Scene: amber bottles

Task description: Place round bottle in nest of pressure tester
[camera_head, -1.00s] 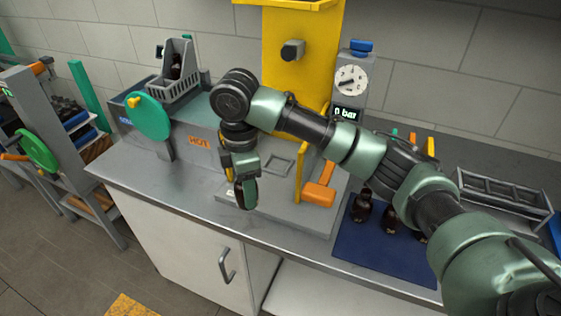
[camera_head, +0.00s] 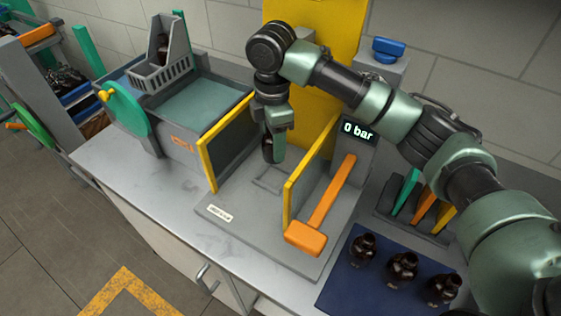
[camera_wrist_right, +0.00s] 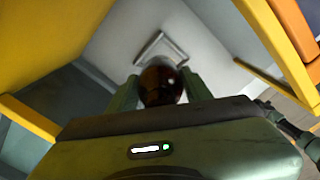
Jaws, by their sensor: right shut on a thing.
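My right gripper (camera_head: 273,153) is shut on a dark amber round bottle (camera_head: 267,150), held upright between the two yellow-edged side panels of the pressure tester (camera_head: 240,237). In the right wrist view the bottle (camera_wrist_right: 160,85) sits between the fingers (camera_wrist_right: 160,92). The nest (camera_wrist_right: 160,50), a small square raised frame, shows just beyond the bottle; in the head view the nest (camera_head: 268,184) lies below the gripper, partly hidden. The bottle appears above the base, apart from the nest. The tester's display (camera_head: 358,131) reads 0 bar. My left gripper is not in view.
The yellow-edged panels (camera_head: 208,165) stand close on both sides of my gripper. An orange lever (camera_head: 305,238) is at the right. Three amber bottles (camera_head: 403,267) stand on a blue mat (camera_head: 350,290). A bath with a basket (camera_head: 160,75) holding another bottle is at the left.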

